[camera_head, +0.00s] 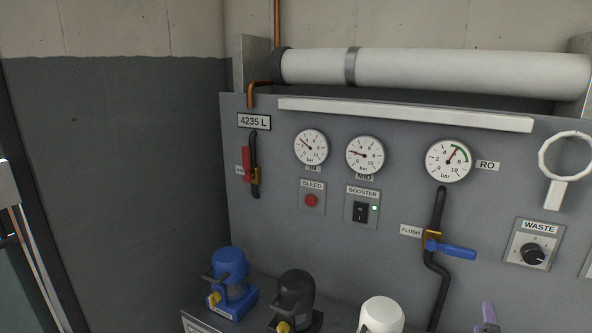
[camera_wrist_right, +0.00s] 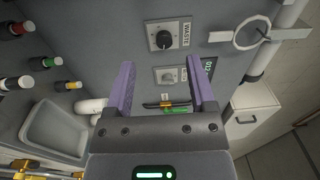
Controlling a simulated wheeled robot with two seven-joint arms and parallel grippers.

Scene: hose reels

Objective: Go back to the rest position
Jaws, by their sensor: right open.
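My right gripper (camera_wrist_right: 161,78) shows in the right wrist view with its two purple fingers wide apart and nothing between them. Beyond the fingers is the grey panel with the WASTE knob (camera_wrist_right: 164,40) and a valve with a green handle (camera_wrist_right: 174,110). In the head view only a purple finger part of my right gripper (camera_head: 488,318) shows at the bottom edge, below the WASTE knob (camera_head: 532,254). It looks apart from the panel. My left gripper is not in view.
The grey panel (camera_head: 290,236) carries gauges, a BOOSTER switch (camera_head: 360,212) and a blue FLUSH handle (camera_head: 452,249). Blue (camera_head: 230,268), black (camera_head: 296,293) and white (camera_head: 382,314) pump-like units stand below. A grey basin (camera_wrist_right: 57,135) and white cabinet (camera_wrist_right: 250,118) flank the right gripper.

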